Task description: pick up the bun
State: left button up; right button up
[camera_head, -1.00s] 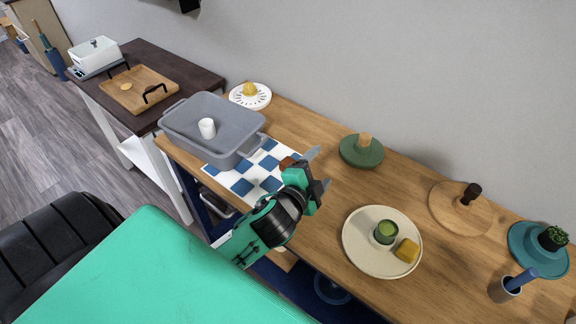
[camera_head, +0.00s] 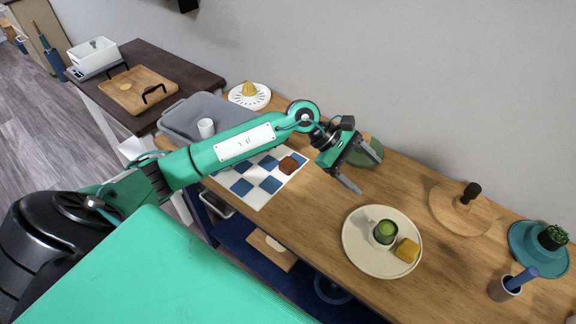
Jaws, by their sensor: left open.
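I cannot tell for sure which thing is the bun. A rounded yellow-brown piece (camera_head: 407,250) lies on the cream plate (camera_head: 360,262), beside a small cup with green contents (camera_head: 384,232). A small dark brown piece (camera_head: 287,165) lies on the blue-and-white checked cloth (camera_head: 247,197). A yellow item (camera_head: 249,89) sits on a white slotted dish (camera_head: 262,101) at the back. My left gripper (camera_head: 368,176) is open and empty above the wooden table, up and left of the cream plate, partly covering a green lidded dish (camera_head: 371,152). My right gripper is not in view.
A grey bin (camera_head: 180,120) with a white cup (camera_head: 206,128) stands behind my left arm. A round wooden board with a dark knob (camera_head: 450,215), a teal plant dish (camera_head: 530,255) and a cup (camera_head: 503,290) stand at the right. A wooden tray (camera_head: 150,80) is at far left.

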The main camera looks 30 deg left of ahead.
pick_arm(q)
jog(key=w+a+f+m+y, duration=0.2)
jog(key=a+y, duration=0.3)
jog(key=a, duration=0.5)
jog(key=r+m+g+y, duration=0.1)
jog(key=r+g+y, duration=0.1)
jog(key=y, duration=0.4)
send_over(288, 161)
notch_tip(288, 161, down, 8)
jog(key=shift+f+p, duration=0.25)
jog(key=shift+p, duration=0.95)
notch_tip(288, 161, down, 4)
jog(key=p, duration=0.2)
jog(key=shift+f+p, duration=0.25)
jog(key=shift+p, duration=0.1)
jog(key=shift+f, duration=0.4)
jog(key=shift+c, duration=0.4)
jog(key=c, duration=1)
